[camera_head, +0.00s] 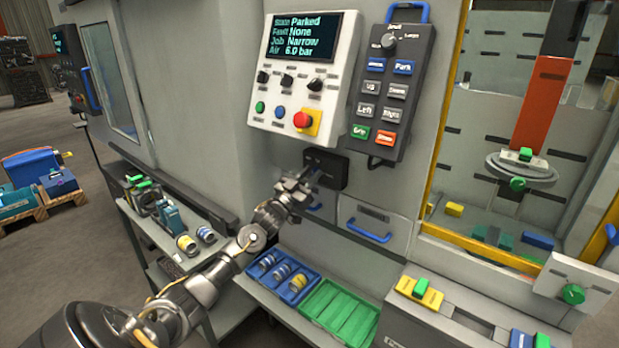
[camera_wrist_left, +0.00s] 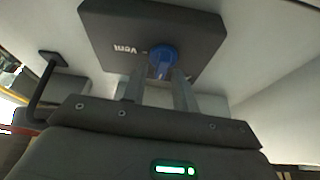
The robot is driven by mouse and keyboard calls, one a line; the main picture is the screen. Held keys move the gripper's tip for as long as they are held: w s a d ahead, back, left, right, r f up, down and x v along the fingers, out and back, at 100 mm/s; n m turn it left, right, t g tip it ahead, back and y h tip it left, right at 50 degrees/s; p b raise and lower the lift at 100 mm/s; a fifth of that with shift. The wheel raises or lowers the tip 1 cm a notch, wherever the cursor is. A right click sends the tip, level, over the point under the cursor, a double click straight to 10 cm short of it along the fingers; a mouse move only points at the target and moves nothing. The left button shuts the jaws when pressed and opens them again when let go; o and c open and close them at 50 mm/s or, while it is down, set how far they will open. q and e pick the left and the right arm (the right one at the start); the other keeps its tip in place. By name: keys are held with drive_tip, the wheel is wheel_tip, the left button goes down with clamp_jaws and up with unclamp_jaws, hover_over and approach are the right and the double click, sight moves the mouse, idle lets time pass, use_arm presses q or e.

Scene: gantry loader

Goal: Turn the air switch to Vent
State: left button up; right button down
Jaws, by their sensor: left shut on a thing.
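The air switch is a dark box (camera_head: 327,169) on the grey machine wall, below the control panel. In the left wrist view the box (camera_wrist_left: 125,28) appears upside down, with the word Vent beside a blue knob (camera_wrist_left: 163,60). My left gripper (camera_head: 308,180) is at the front of the box. In the left wrist view its two fingers (camera_wrist_left: 160,80) are shut on the blue knob, one on each side. The knob is mostly hidden in the head view, and its exact pointing direction is hard to tell. My right gripper is not in view.
The panel's screen (camera_head: 301,36) reads Parked, fault None, job Narrow, air 6.0 bar. A pendant (camera_head: 392,92) with several buttons hangs to the right. Below are drawers with blue handles, a blue tray (camera_head: 262,272) with cylinders and an empty green tray (camera_head: 343,312).

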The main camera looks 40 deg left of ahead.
use_arm(q)
drive_tip(key=m+h+b, duration=0.1)
drive_tip(key=m, duration=0.2)
drive_tip(key=m+g+h+b, duration=0.1)
drive_tip(key=m+h, duration=0.1)
drive_tip(key=m, duration=0.2)
drive_tip(key=shift+f+b, duration=0.1)
drive_tip(key=shift+b, duration=0.3)
drive_tip(key=m+g+h+b, duration=0.1)
drive_tip(key=m, duration=0.3)
drive_tip(key=m+g+h+b, duration=0.1)
drive_tip(key=m+g, duration=0.1)
drive_tip(key=m, duration=0.3)
drive_tip(key=m+g+h+b, duration=0.1)
drive_tip(key=m, duration=0.3)
drive_tip(key=shift+d+f+m+g, duration=0.1)
drive_tip(key=shift+d+m+g, duration=0.05)
drive_tip(key=shift+m+g, duration=0.2)
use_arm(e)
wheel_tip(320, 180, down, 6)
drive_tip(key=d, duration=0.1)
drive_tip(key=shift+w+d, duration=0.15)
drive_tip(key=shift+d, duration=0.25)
use_arm(q)
drive_tip(key=shift+m, duration=0.25)
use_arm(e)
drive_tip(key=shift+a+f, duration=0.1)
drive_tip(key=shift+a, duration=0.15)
use_arm(q)
drive_tip(key=o, duration=0.6)
